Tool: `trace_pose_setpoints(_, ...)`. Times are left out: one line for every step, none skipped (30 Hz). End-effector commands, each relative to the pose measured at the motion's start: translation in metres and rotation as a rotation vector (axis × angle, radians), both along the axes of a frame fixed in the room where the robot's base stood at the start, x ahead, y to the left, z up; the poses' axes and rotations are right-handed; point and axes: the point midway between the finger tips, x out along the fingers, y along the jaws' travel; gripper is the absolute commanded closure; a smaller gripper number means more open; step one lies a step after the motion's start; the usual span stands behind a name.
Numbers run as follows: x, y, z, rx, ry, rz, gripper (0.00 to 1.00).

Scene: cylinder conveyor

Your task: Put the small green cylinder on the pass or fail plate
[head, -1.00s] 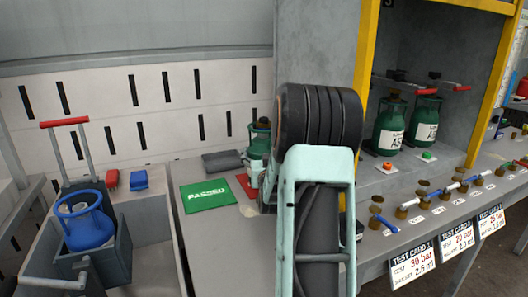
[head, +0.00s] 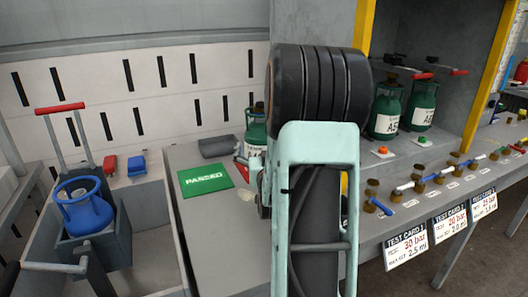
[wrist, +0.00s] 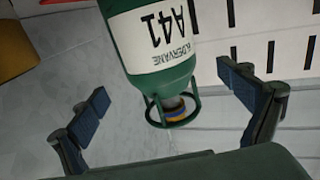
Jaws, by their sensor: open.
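A small green cylinder (head: 256,131) stands at the back of the bench in the head view, partly hidden by my arm. In the wrist view the green cylinder (wrist: 152,45) appears inverted, with a white label reading A41 and its collar and valve towards my gripper. My gripper (wrist: 163,103) is open, its two fingers apart on either side of the collar, and it holds nothing. The green PASSED plate (head: 206,179) lies flat on the bench to the left. A red plate (head: 242,172) shows only partly beside my arm.
Two more green cylinders (head: 386,112) (head: 423,106) stand in the yellow-framed bay at right. A row of valve fittings (head: 420,186) lines the front edge. A blue cylinder (head: 82,207) sits in a trolley at left.

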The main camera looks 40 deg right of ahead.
Motion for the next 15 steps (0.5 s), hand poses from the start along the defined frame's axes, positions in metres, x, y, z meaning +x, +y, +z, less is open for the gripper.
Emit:
trace_pose_setpoints(-0.008,0.006,0.001,0.000,0.000,0.001,0.05)
trace_pose_setpoints(-0.013,0.008,0.001,0.001,0.001,0.001,0.05)
trace_pose_setpoints(-0.018,0.011,0.001,0.000,0.000,0.000,0.05)
trace_pose_setpoints(-0.022,0.014,0.001,-0.001,0.001,0.000,0.05)
trace_pose_setpoints(-0.025,0.016,0.001,-0.001,0.000,0.000,0.05)
trace_pose_setpoints(-0.029,0.018,0.000,0.000,0.001,0.000,0.05)
trace_pose_setpoints(-0.032,0.019,0.000,0.000,0.001,0.000,0.05)
trace_pose_setpoints(-0.034,0.021,0.001,-0.001,0.001,0.000,0.05)
trace_pose_setpoints(-0.036,0.022,0.001,-0.001,0.000,0.000,0.05)
trace_pose_setpoints(-0.038,0.023,0.001,-0.001,0.000,0.000,0.05)
trace_pose_setpoints(-0.039,0.024,0.001,-0.001,0.000,0.000,0.05)
trace_pose_setpoints(-0.040,0.024,0.001,-0.001,0.000,0.000,0.05)
trace_pose_setpoints(-0.040,0.024,0.000,-0.001,0.000,0.000,0.05)
trace_pose_setpoints(-0.040,0.025,0.000,-0.001,0.000,0.000,0.05)
trace_pose_setpoints(-0.040,0.025,0.000,-0.001,0.000,0.000,0.05)
